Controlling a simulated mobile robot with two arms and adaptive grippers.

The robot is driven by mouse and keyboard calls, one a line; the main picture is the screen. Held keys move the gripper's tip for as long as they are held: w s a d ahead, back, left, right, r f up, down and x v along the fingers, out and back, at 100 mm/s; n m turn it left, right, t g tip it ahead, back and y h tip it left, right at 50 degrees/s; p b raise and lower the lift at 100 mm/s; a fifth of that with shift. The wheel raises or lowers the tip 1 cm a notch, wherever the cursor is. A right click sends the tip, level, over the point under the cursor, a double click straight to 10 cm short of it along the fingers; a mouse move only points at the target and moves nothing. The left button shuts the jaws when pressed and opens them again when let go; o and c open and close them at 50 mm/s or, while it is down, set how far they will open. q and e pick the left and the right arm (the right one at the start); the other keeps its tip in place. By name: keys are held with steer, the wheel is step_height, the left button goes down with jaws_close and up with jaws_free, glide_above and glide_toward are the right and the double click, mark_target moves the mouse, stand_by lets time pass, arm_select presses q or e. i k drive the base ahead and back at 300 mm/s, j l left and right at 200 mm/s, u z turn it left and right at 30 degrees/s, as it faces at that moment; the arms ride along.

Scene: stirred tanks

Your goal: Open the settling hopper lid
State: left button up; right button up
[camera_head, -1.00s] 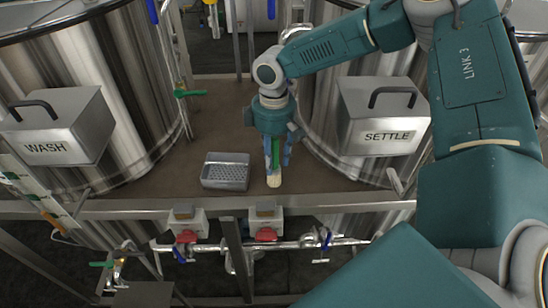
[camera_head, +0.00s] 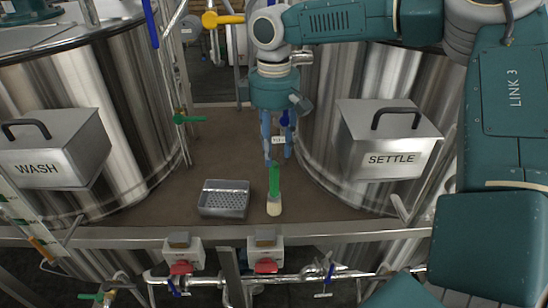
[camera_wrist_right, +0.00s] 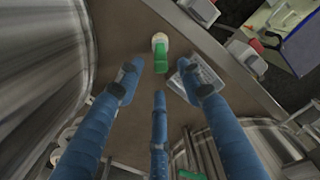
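The settling hopper (camera_head: 393,145) is a grey metal box marked SETTLE on the front of the right tank. Its lid (camera_head: 365,115) is shut, with a dark arched handle (camera_head: 396,112) on top. My right gripper (camera_head: 279,150) is left of the hopper and apart from it, pointing down over the brown deck. Its blue fingers are spread and empty in the right wrist view (camera_wrist_right: 160,95). A brush with a green handle (camera_head: 274,180) and pale bristles is on the deck below the fingertips. It also shows in the wrist view (camera_wrist_right: 161,62). My left gripper is out of view.
A grey perforated tray (camera_head: 224,198) sits on the deck left of the brush. A WASH hopper (camera_head: 55,150) is on the left tank. Red-handled valves (camera_head: 266,266) and pipes are below the deck edge. My right arm fills the right side.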

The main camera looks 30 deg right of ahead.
mark_target(392, 119)
steer(key=k+j, duration=1.2)
steer(key=k, duration=0.1)
